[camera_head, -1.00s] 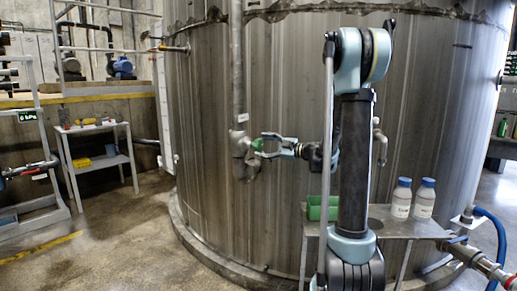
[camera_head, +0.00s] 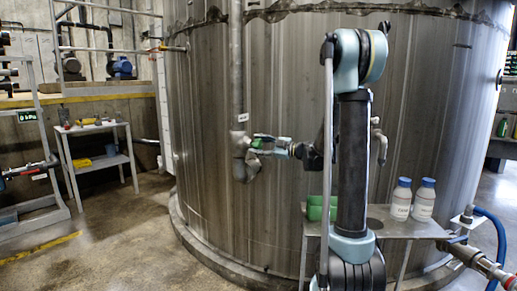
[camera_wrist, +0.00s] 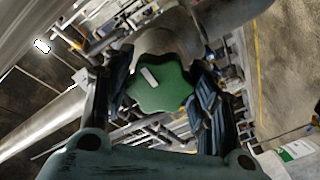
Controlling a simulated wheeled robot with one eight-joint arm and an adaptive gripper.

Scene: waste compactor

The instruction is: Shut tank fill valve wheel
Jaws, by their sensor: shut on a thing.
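The green valve wheel (camera_wrist: 160,86) fills the middle of the wrist view, lobed, with a small white mark on its face. It sits on the grey valve body (camera_wrist: 165,38) behind it. In the head view the wheel (camera_head: 256,145) is small and partly hidden by my gripper, on the vertical pipe (camera_head: 238,100) at the tank's side. My gripper (camera_head: 262,146) reaches in from the right. In the wrist view its dark fingers (camera_wrist: 160,98) stand on both sides of the wheel, shut on it.
The big steel tank (camera_head: 285,80) stands right behind the wheel. A metal side table (camera_head: 395,225) at the lower right holds white bottles with blue caps (camera_head: 401,200) and a green bin (camera_head: 316,208). A small shelf (camera_head: 98,150) stands at left, with clear floor between.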

